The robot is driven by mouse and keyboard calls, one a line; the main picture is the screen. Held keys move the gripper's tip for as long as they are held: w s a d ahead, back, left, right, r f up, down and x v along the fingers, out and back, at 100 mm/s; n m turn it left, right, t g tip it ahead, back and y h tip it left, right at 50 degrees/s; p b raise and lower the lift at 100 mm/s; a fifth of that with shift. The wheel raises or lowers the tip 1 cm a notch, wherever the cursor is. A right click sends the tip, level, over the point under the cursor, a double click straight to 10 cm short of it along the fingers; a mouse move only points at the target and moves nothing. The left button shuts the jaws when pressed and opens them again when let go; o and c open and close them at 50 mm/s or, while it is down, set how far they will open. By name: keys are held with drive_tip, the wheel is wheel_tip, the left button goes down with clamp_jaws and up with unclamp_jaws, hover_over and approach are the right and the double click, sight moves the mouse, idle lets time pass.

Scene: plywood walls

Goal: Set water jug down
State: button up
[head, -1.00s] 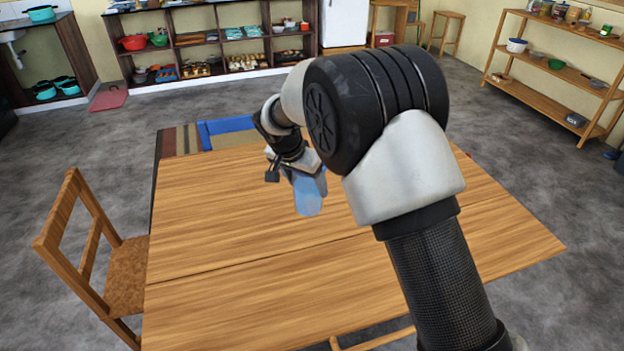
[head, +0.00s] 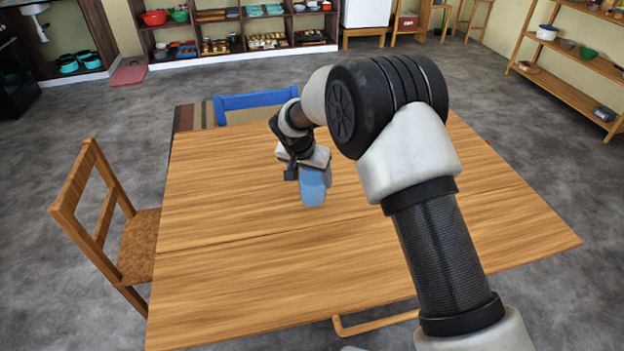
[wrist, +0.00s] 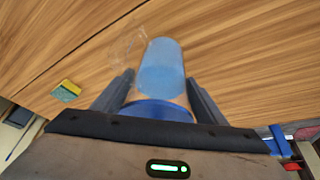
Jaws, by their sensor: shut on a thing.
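The water jug (head: 313,186) is a blue, see-through vessel hanging below my gripper over the wooden table (head: 230,265). In the wrist view the jug (wrist: 160,70) lies between the two dark fingers of my gripper (wrist: 160,95), its blue rim close to the palm. My gripper is shut on the jug; in the head view its fingers are partly hidden by the wrist. I cannot tell for certain whether the jug's base touches the tabletop.
A yellow and green sponge-like block (wrist: 67,91) lies on the table near the jug. A wooden chair (head: 105,220) stands at the table's left, a blue chair (head: 255,103) at its far side. The table's front and left areas are clear.

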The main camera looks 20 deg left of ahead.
drive_tip(key=shift+f, duration=0.55)
drive_tip(key=shift+f, duration=0.15)
drive_tip(key=o, duration=2.1)
